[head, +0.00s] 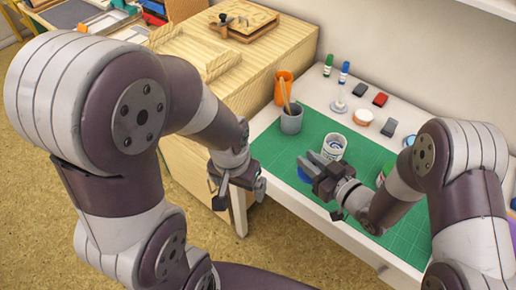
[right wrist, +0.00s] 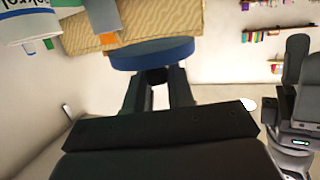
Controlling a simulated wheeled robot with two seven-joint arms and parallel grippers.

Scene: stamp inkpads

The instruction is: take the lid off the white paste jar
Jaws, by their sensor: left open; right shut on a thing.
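The white paste jar (head: 334,147) stands on the green cutting mat, with blue marks on its white side. Its lettered side also shows at the upper left of the right wrist view (right wrist: 28,22). My right gripper (head: 309,164) is shut on a round blue lid, beside the jar and to its left. The lid (right wrist: 150,53) sits between the fingertips in the right wrist view, apart from the jar. In the head view only a bit of the blue lid (head: 304,174) shows below the fingers. My left gripper (head: 238,208) is open and empty, pointing down beside the table's left edge.
A grey cup (head: 291,119) with a stick and an orange cup (head: 284,88) stand behind. Stamps, inkpads and small bottles line the white back strip. The green mat (head: 272,150) is bare at left.

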